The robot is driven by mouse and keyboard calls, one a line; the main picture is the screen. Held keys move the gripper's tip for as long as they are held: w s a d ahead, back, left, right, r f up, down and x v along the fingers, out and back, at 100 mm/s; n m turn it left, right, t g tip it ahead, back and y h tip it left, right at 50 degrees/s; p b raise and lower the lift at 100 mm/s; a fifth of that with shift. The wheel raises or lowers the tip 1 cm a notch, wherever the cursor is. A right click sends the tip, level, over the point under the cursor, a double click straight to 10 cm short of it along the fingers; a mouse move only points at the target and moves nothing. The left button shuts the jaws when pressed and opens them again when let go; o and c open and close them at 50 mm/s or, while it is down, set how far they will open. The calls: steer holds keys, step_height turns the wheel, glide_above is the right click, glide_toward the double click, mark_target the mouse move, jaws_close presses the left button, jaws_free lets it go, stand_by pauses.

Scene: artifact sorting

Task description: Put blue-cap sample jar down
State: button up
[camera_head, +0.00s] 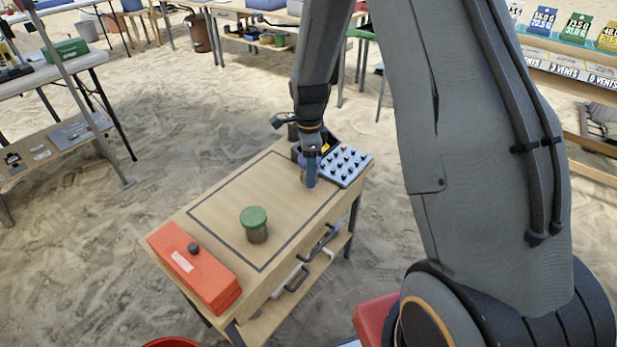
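My gripper (308,172) points down at the far right end of the small wooden table (205,217). A blue-capped jar (302,163) shows only in part behind the near finger, low at the table top. The finger and wrist hide most of it. I cannot tell whether the fingers press on it or stand apart from it, nor whether its base touches the table. It is close to the far right corner of the dark outlined rectangle on the table.
A green-capped jar (255,224) stands upright inside the outline. An orange-red box (194,267) lies at the table's near left end. A grey panel with several dark knobs (345,166) sits just right of my gripper. The outline's left and middle are mostly free.

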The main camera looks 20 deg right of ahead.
steer(key=shift+f, duration=1.5)
steer(key=o, duration=1.2)
steer(key=shift+f, duration=0.1)
step_height(320, 180, up, 12)
steer(key=shift+f, duration=0.2)
steer(key=shift+s+d+r, duration=0.1)
steer(key=shift+s+r, duration=0.2)
steer(key=shift+r, duration=0.25)
steer(key=s+d+r+n, duration=0.1)
steer(key=s+r+n, duration=0.1)
steer(key=s+n, duration=0.4)
steer(key=s+d+r+n, duration=0.2)
steer(key=s+n, duration=0.4)
steer(key=s, duration=0.4)
steer(key=s+d+r+n, duration=0.1)
steer(key=s+r+n, duration=0.1)
steer(key=s+n, duration=0.4)
steer(key=shift+s+d+r, duration=0.1)
steer(key=shift+s+d, duration=0.05)
steer(key=shift+s, duration=0.45)
steer(key=shift+s+d, duration=0.1)
steer(key=shift+s, duration=0.5)
